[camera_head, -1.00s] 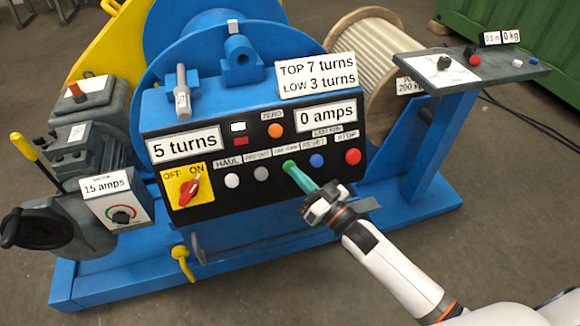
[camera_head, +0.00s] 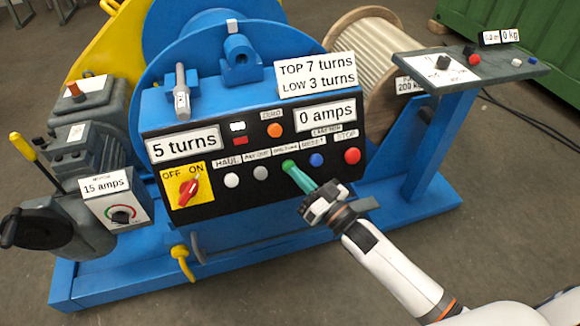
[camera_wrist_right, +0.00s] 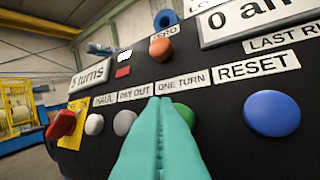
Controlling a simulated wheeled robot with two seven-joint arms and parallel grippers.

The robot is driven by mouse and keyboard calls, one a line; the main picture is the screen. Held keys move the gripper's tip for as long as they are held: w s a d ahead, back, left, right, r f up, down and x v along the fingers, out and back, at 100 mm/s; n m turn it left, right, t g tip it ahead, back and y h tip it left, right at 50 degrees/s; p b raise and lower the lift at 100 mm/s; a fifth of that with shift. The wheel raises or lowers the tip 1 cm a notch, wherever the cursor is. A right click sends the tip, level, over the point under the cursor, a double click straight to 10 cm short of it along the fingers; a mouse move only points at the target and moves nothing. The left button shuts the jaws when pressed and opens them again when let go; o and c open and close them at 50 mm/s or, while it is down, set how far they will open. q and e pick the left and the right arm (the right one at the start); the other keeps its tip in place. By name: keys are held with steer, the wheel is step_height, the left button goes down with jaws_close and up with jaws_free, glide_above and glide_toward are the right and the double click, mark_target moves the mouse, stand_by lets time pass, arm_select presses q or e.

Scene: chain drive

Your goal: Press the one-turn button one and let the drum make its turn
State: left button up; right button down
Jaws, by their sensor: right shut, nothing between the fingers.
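The green one-turn button (camera_head: 288,165) is on the black front panel, under the ONE TURN label. It also shows in the wrist view (camera_wrist_right: 185,115), partly hidden behind the teal fingers. My right gripper (camera_head: 294,172) is shut and empty. Its fingertips are right at the button's front; I cannot tell whether they touch it. The blue drum flange (camera_head: 190,65) stands behind the panel. The panel signs read 5 turns (camera_head: 184,146) and 0 amps (camera_head: 326,114). The red switch (camera_head: 189,187) sits on the yellow OFF/ON plate. My left gripper is not in view.
The grey pay-out button (camera_head: 261,173) and blue reset button (camera_head: 316,160) flank the green one. The red stop button (camera_head: 352,155) is farther right. A rope reel (camera_head: 365,50) and a side stand (camera_head: 470,65) with small controls are at the right.

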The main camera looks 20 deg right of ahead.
steer(key=shift+w, duration=0.1)
stand_by(0.7)
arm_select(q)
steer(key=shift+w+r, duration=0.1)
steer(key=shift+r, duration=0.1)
arm_select(e)
steer(key=shift+w+f, duration=0.2)
steer(key=shift+w, duration=0.1)
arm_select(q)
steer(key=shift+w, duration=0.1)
